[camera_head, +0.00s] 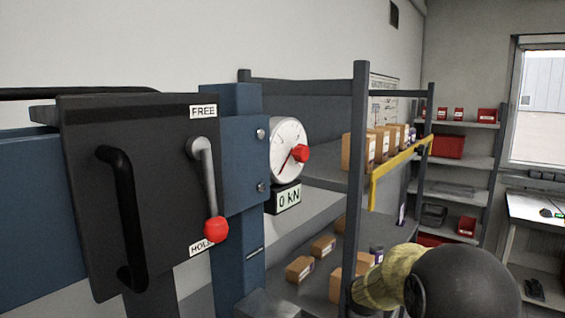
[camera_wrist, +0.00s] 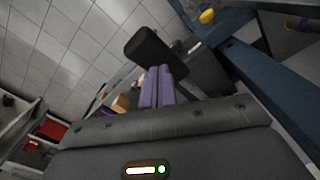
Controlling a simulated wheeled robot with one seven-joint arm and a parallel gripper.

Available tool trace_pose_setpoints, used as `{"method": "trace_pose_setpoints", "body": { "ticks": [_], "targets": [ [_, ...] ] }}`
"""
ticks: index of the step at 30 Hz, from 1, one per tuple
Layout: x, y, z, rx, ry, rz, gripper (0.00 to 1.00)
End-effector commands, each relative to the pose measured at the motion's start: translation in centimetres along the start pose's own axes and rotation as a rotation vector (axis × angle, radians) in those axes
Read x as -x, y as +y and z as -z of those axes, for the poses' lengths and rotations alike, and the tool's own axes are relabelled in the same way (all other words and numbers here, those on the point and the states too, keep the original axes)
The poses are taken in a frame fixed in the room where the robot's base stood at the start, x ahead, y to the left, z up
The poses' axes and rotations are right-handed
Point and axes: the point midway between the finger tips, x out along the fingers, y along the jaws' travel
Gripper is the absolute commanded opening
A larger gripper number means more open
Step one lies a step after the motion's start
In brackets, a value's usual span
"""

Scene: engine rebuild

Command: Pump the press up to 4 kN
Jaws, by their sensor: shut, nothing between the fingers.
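The press has a blue frame (camera_head: 239,165) and shows at the left in the head view. The valve lever (camera_head: 208,175) on its dark plate hangs down, its red knob by the HOLD label. The round gauge (camera_head: 286,140) has a readout below it (camera_head: 288,198) that says 0 kN. My gripper (camera_wrist: 155,72) shows in the wrist view with its purple fingers together and empty. A black grip (camera_wrist: 152,48) on a bar, perhaps the pump handle, is just beyond the fingertips; I cannot tell whether they touch. The pump handle is not identifiable in the head view.
A black handle (camera_head: 122,215) stands out from the dark plate. A grey shelf rack (camera_head: 358,215) with cardboard boxes is right of the press. Red bins (camera_head: 448,147) stand on shelves farther back. In the wrist view, blue beams (camera_wrist: 265,80) lie close on the right.

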Motion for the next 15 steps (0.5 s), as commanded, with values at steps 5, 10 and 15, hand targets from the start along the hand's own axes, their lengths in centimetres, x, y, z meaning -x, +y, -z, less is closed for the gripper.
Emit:
{"method": "trace_pose_setpoints", "body": {
  "ticks": [5, 10, 15],
  "targets": [
    [0.00, 0.07, -0.03, -0.002, 0.000, 0.000, 0.00],
    [-0.01, 0.06, -0.03, -0.002, 0.000, 0.000, 0.00],
    [-0.75, 0.05, -0.05, -0.002, -0.001, 0.000, 0.00]
  ]
}}
